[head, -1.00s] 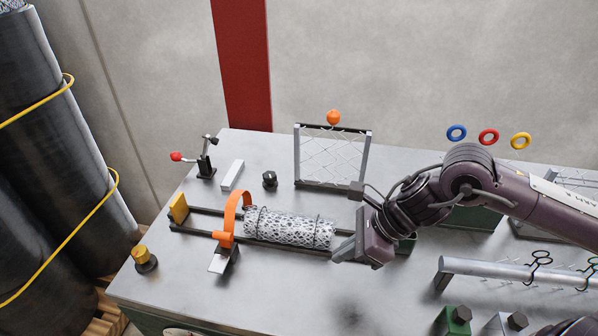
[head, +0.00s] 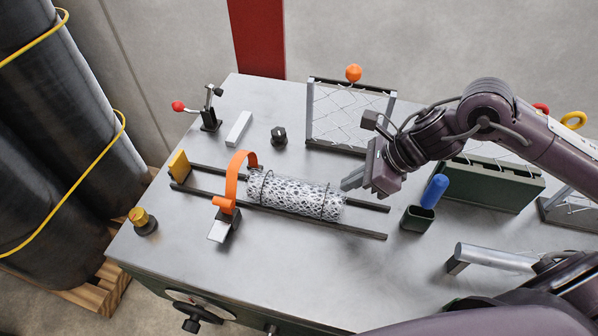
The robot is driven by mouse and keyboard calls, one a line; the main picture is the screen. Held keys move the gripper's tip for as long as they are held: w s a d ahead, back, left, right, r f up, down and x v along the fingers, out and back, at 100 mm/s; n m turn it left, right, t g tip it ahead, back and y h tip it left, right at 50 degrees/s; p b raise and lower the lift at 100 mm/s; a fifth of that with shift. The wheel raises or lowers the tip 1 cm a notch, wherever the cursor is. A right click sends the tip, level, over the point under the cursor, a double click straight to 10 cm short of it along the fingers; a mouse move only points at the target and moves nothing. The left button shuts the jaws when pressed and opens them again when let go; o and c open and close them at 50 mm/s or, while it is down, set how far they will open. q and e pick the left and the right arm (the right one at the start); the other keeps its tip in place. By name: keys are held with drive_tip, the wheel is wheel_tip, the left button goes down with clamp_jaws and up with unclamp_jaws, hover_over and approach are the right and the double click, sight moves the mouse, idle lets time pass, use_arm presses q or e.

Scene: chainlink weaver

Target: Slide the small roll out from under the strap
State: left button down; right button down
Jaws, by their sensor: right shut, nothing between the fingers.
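The small roll (head: 294,195) is a silvery mesh cylinder with thin dark bands, lying along two dark rails. The orange strap (head: 231,182) arches over the rails at the roll's left end. Most of the roll lies to the right of the strap; I cannot tell whether its left end is still beneath. My right gripper (head: 350,182) is shut and empty, just beyond the roll's right end; whether it touches the roll is unclear.
A yellow block (head: 179,165) stands at the rails' left end. A mesh frame with an orange ball (head: 353,73) stands behind. A green cup with a blue handle (head: 434,192) is right of the rails.

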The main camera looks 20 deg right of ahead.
drive_tip(key=shift+w+a+r, duration=0.15)
drive_tip(key=shift+w+a, duration=0.2)
drive_tip(key=shift+a, duration=0.1)
drive_tip(key=p, duration=0.6)
approach(292, 184)
drive_tip(key=w+a+f, duration=0.1)
drive_tip(key=a, duration=0.1)
drive_tip(key=w+a+f, duration=0.1)
drive_tip(key=a+f, duration=0.1)
drive_tip(key=shift+w+f, duration=0.25)
drive_tip(key=shift+w, duration=0.15)
drive_tip(key=shift+f+p, duration=0.3)
drive_tip(key=shift+f, duration=0.15)
drive_tip(key=shift+d+f+b, duration=0.1)
drive_tip(key=shift+f+b, duration=0.5)
drive_tip(key=shift+b, duration=0.15)
drive_tip(key=shift+s, duration=0.2)
